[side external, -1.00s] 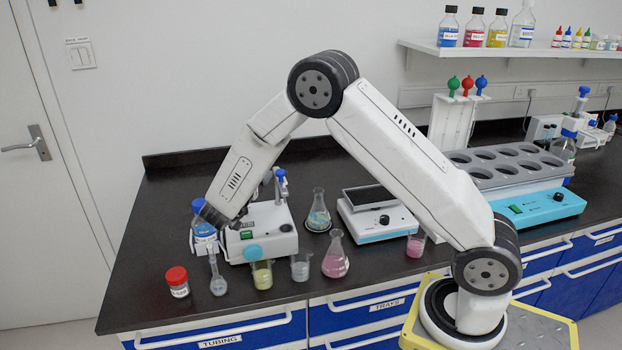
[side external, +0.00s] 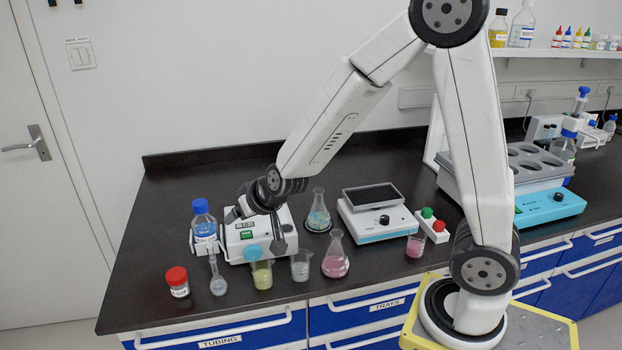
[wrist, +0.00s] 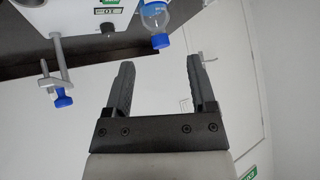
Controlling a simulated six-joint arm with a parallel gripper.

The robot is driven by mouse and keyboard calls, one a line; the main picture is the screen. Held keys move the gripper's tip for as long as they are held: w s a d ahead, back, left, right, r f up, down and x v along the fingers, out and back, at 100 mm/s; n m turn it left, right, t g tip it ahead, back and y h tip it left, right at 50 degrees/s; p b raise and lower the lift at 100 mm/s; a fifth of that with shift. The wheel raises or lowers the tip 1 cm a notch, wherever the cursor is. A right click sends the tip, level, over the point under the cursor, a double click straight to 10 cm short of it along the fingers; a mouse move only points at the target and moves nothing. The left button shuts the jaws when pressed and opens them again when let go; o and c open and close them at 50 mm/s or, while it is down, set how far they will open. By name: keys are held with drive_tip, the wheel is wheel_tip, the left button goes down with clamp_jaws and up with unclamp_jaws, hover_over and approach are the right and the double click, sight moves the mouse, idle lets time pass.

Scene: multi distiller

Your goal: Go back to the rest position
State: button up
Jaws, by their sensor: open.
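My gripper (side external: 256,222) is at the white device (side external: 258,238) on the left of the bench in the side view, in front of its upper part. In the wrist view my gripper (wrist: 160,62) has its two dark fingers apart with nothing between them. A blue-capped bottle (side external: 203,222) stands just left of the device. It also shows near the top of the wrist view (wrist: 155,16), beyond the fingertips. I cannot tell from the side view whether a finger touches the device.
Flasks and beakers stand along the front: a pink flask (side external: 335,264), a yellow beaker (side external: 262,275) and a red-capped jar (side external: 177,281). A flat-topped device (side external: 374,212) stands right of centre. The left rear bench is clear. A shelf (side external: 560,52) hangs at upper right.

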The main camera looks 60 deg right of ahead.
drive_tip(key=s+f+n+g, duration=0.1)
drive_tip(key=s+g, duration=0.2)
drive_tip(key=s, duration=0.5)
drive_tip(key=s+f+n+g+y, duration=0.1)
drive_tip(key=s+f+n+g, duration=0.1)
drive_tip(key=s, duration=0.6)
drive_tip(key=shift+g, duration=0.6)
